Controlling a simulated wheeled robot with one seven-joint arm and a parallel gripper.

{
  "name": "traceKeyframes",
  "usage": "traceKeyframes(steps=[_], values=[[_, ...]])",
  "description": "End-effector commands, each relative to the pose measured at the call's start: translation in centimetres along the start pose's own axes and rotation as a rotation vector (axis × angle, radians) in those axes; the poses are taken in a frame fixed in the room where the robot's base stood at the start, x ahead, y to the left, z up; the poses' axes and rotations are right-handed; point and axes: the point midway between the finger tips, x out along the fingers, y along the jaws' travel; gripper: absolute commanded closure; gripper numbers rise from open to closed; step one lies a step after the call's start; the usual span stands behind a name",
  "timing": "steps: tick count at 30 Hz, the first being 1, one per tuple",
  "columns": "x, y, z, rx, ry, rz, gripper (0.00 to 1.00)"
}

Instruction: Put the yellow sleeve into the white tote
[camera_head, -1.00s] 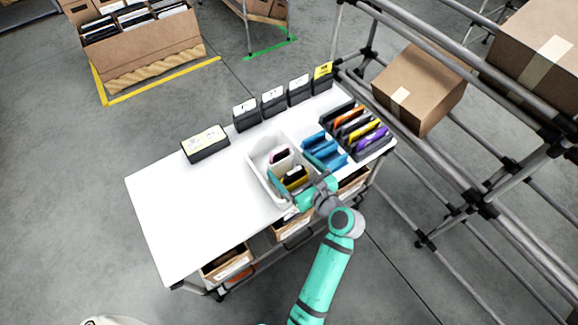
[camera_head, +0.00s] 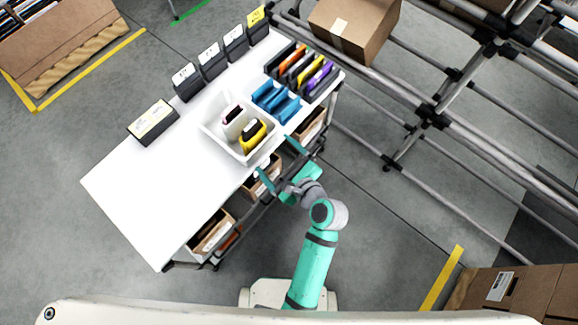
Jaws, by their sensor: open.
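The white tote (camera_head: 222,144) stands on the white table near its front edge. A yellow sleeve (camera_head: 252,135) with a dark middle is inside the tote, towards the right end, and looks tilted. My gripper (camera_head: 279,160) is open and empty. Its two teal fingers are spread beside the tote, over the table's front edge, apart from the sleeve. Another yellow sleeve (camera_head: 310,69) stands in the dark rack to the right.
A white and pink sleeve (camera_head: 233,116) also sits in the tote. A blue rack (camera_head: 276,102) and a dark rack (camera_head: 325,88) stand right of it. Labelled black boxes (camera_head: 211,60) line the back. The table's left part (camera_head: 140,200) is clear. Metal shelving (camera_head: 430,115) stands right.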

Motion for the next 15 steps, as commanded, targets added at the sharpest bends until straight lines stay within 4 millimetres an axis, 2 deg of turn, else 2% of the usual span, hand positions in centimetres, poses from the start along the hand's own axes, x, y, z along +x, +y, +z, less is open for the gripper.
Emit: traceKeyframes(steps=[1, 7, 12, 15], values=[[-0.6, 1.4, -1.4, -0.078, 0.047, -0.028, 0.07], [-4.1, 4.4, -5.6, -0.495, 0.249, -0.130, 0.07], [-8.5, 6.5, -7.3, -0.898, 0.424, -0.154, 0.07], [-11.4, 7.5, -7.3, -1.149, 0.519, -0.147, 0.07]])
